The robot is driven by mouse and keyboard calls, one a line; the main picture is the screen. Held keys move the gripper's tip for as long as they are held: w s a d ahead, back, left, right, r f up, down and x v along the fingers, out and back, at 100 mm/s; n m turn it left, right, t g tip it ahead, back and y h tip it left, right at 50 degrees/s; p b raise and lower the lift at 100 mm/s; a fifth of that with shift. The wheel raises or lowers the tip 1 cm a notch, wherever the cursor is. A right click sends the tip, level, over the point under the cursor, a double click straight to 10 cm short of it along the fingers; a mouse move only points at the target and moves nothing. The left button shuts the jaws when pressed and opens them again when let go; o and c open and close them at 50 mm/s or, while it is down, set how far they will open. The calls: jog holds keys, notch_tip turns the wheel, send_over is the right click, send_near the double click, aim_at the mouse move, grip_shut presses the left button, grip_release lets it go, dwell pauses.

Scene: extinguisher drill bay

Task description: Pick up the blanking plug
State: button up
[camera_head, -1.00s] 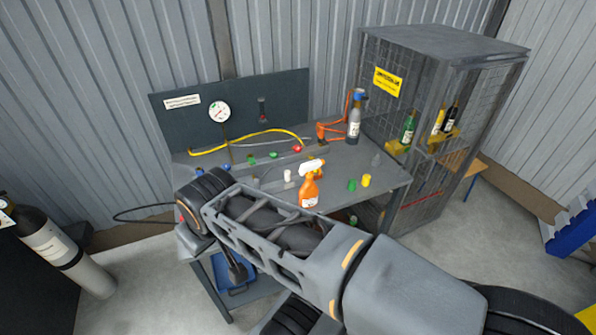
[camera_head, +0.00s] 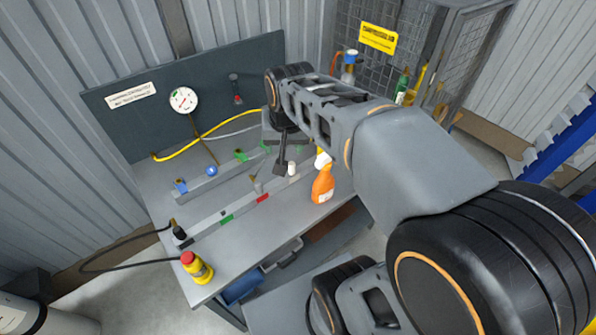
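I cannot tell for sure which part is the blanking plug. Small coloured parts sit along a grey rail on the bench: a blue one (camera_head: 181,186) at the left, another blue one (camera_head: 212,171), and a green one (camera_head: 240,155). A small white cylinder (camera_head: 291,168) stands just right of my gripper (camera_head: 282,168). My gripper points down over the bench behind the front rail. Its finger opening is not clear from this side, and I see nothing held. My arm and gripper hide the right part of the rail and bench.
An orange spray bottle (camera_head: 322,186) stands near the bench's front edge, close to my arm. A yellow hose (camera_head: 200,142) runs along the back. A wire cage (camera_head: 400,50) stands beyond the bench's right end.

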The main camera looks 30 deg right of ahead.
jog(key=w+d+f+m+g+b, duration=0.1)
jog(key=w+d+f+m+b, duration=0.2)
jog(key=w+f, duration=0.35)
jog(key=m+g+b, duration=0.2)
jog(key=m+b, duration=0.2)
jog(key=m, duration=0.1)
send_over(292, 163)
notch_tip(292, 163, down, 9)
jog(key=shift+m, duration=0.3)
notch_tip(292, 163, down, 7)
jog(key=shift+s+f, duration=0.1)
jog(key=shift+a+f, duration=0.1)
jog(key=shift+f, duration=3.1)
jog(key=shift+c, duration=0.2)
jog(key=c, duration=1)
notch_tip(292, 163, up, 10)
jog(key=shift+r, duration=0.1)
